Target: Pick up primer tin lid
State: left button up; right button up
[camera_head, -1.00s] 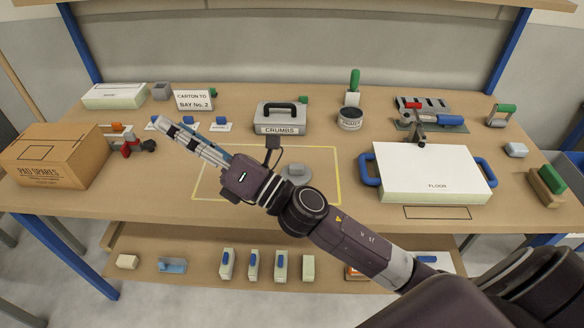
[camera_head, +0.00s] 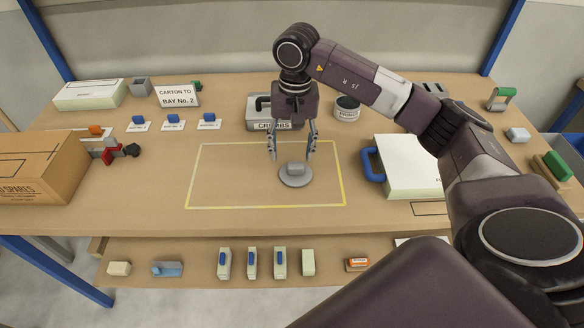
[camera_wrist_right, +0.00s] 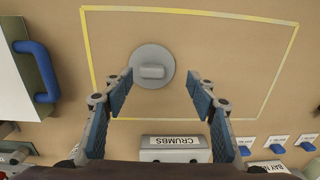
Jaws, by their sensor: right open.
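The primer tin lid (camera_head: 296,177) is a grey disc with a raised block handle. It lies flat on the table inside the yellow-outlined rectangle, near its right side. My right gripper (camera_head: 293,156) is open and empty, pointing down just above and behind the lid, with its fingers spread to either side. In the right wrist view the lid (camera_wrist_right: 152,66) lies beyond the fingertips of the gripper (camera_wrist_right: 160,80), and nothing is between the fingers. The primer tin (camera_head: 346,109) stands farther back, right of the gripper. My left gripper is not in view.
The CRUMBS box (camera_head: 262,124) stands behind the right gripper. A cardboard carton (camera_head: 38,165) is at the left. The rectangle's left part is bare. Several small items lie on the lower shelf.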

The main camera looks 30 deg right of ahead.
aim_at(296, 166)
jog(key=shift+s+d, duration=0.1)
jog(key=shift+d, duration=0.5)
jog(key=shift+f, duration=0.3)
jog(key=shift+f+p, duration=0.45)
jog(key=shift+f, duration=0.45)
jog(key=f, duration=0.1)
jog(key=f+p, duration=0.1)
jog(key=f, duration=0.2)
jog(key=shift+w+d+f+p, duration=0.2)
jog(key=shift+w+f+p, duration=0.05)
jog(key=shift+w+p, duration=0.15)
jog(key=shift+f, duration=0.25)
jog(key=shift+s, duration=0.1)
jog(key=c, duration=1.1)
